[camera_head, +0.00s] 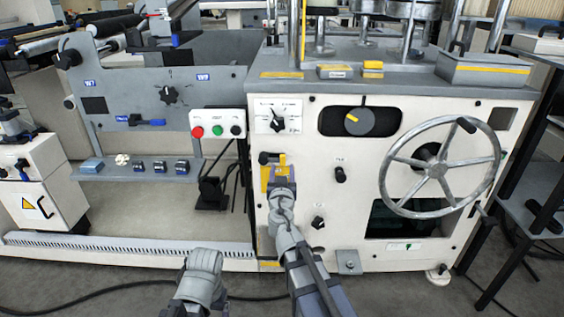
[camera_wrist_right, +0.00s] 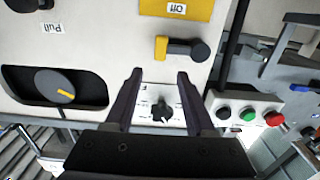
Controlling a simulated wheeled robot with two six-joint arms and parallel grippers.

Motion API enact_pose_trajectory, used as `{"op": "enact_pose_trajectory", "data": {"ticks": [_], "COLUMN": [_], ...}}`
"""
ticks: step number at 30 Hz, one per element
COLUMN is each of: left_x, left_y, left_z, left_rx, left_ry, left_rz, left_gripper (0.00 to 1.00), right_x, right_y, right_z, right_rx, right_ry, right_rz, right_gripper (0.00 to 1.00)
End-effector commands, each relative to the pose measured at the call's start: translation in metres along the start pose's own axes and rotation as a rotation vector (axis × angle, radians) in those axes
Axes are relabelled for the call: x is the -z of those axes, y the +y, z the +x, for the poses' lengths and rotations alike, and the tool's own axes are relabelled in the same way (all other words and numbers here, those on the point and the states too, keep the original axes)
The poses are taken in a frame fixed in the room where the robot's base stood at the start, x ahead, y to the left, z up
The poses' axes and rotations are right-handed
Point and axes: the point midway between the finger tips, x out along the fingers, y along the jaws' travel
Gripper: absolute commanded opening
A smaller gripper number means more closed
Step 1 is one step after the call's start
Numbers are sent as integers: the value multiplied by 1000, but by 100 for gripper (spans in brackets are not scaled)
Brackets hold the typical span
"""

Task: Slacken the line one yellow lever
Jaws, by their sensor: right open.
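The yellow lever (camera_wrist_right: 161,47) has a black knob and sits on the cream machine front. In the right wrist view it points sideways, near a yellow plate marked Off (camera_wrist_right: 178,8). In the head view the yellow lever area (camera_head: 266,176) is partly hidden by my right gripper (camera_head: 279,178). In the wrist view my right gripper (camera_wrist_right: 159,76) is open and empty. Its fingertips are just short of the lever in the picture; I cannot tell the depth. Of my left arm only a grey link shows at the bottom; its jaws do not show.
A rotary selector (camera_head: 277,120) and a red-green-black button box (camera_head: 217,124) lie close by. A large handwheel (camera_head: 440,167) and a dark dial (camera_head: 360,121) are to the right. A blue lever (camera_head: 151,122) is on the grey panel at left. Cables cross the floor.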

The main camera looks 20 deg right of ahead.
Motion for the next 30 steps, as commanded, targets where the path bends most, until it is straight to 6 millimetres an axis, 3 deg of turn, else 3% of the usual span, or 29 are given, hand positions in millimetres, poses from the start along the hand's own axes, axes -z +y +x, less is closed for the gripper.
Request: {"op": "enact_pose_trajectory", "data": {"ticks": [15,25,30], "left_x": [0,0,0], "left_y": [0,0,0], "left_z": [0,0,0], "left_rx": [0,0,0], "left_ry": [0,0,0], "left_rz": [0,0,0], "left_gripper": [84,84,84], "right_x": [0,0,0], "right_y": [0,0,0], "right_z": [70,73,73], "right_rx": [-1,-1,-1], "right_ry": [0,1,1], "right_rz": [0,0,0], "right_gripper": [55,54,35]}}
